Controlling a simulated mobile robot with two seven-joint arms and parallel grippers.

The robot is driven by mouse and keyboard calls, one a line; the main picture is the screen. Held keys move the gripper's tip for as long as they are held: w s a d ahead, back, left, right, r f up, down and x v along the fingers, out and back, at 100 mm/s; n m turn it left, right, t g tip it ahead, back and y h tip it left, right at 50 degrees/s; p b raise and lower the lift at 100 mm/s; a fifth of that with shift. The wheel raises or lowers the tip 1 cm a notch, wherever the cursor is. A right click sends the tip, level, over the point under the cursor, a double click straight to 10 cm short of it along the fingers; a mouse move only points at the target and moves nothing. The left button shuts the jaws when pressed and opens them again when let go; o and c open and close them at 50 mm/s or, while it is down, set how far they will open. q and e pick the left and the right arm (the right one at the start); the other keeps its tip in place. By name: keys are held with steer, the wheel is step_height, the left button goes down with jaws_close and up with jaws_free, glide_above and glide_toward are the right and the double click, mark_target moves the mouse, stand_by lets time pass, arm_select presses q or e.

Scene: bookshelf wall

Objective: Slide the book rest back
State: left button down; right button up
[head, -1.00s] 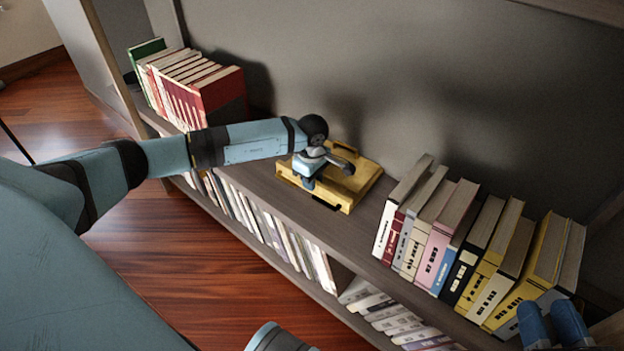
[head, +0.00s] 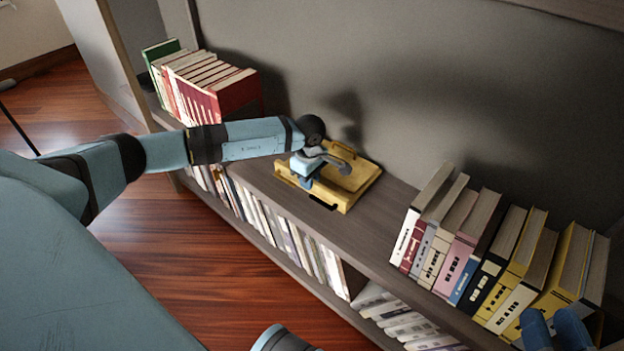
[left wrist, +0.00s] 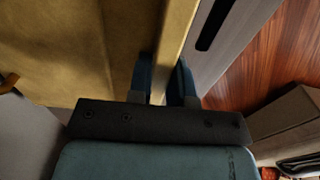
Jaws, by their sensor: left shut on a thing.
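The book rest is a yellow tray-like piece with raised edges and dark slots (head: 352,186). It lies on the shelf top between two rows of books. My left gripper (head: 303,180) is over its left part, shut on its edge. In the left wrist view, the yellow rim (left wrist: 170,50) runs between the two fingers of my left gripper (left wrist: 164,75), with the broad yellow panel to the left. The arm hides some of the rest. Two blue fingers of my right gripper (head: 552,328) show at the bottom right; their spacing is unclear.
Red books with a green one (head: 205,82) stand at the shelf's left end. Several leaning books (head: 475,250) stand to the right of the rest. Bare shelf (head: 375,225) shows between them and the rest. The grey wall (head: 400,90) is behind.

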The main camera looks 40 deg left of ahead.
arm_select(q)
steer(key=c, duration=1)
jaws_free()
arm_select(e)
steer(key=shift+d, duration=0.1)
arm_select(q)
steer(key=shift+o, duration=0.2)
steer(key=shift+r, duration=0.3)
step_height(320, 180, up, 13)
steer(key=p, duration=0.5)
arm_select(e)
steer(key=s+m, duration=0.1)
steer(key=s+a+r+m, duration=0.1)
steer(key=shift+a+r+m+g, duration=0.1)
steer(key=shift+r+m+g, duration=0.1)
steer(key=shift+m+g, duration=0.15)
arm_select(q)
steer(key=shift+r, duration=0.1)
